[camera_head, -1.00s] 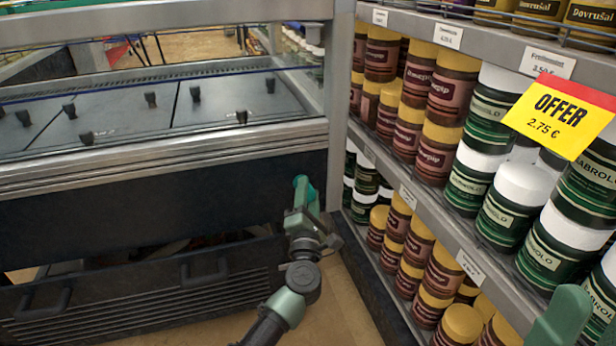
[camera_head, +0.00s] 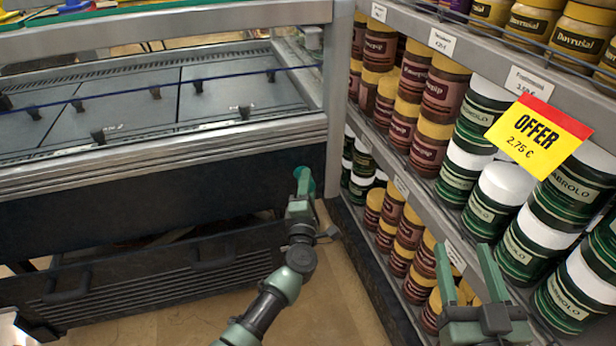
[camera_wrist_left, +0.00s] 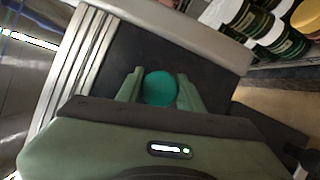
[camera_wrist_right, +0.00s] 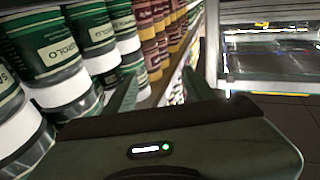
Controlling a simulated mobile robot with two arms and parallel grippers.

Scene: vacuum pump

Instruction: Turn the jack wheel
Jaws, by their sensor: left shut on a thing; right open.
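The jack wheel is a teal round disc on the dark front of the freezer cabinet, near its right end. In the left wrist view the wheel (camera_wrist_left: 160,88) sits between the two fingers of my left gripper (camera_wrist_left: 160,74), which is shut on it. In the head view my left gripper (camera_head: 303,188) reaches that spot from below, and only a little teal shows around the fingertips. My right gripper (camera_head: 464,250) is open and empty in front of the jar shelf, at lower right. Its spread fingers also show in the right wrist view (camera_wrist_right: 160,78).
The freezer cabinet (camera_head: 120,185) has a metal rim and a dark, handled lower panel (camera_head: 150,285). Shelves with brown and green jars (camera_head: 500,195) stand close on the right, with a yellow offer sign (camera_head: 538,137). Bare floor (camera_head: 335,300) lies between cabinet and shelf.

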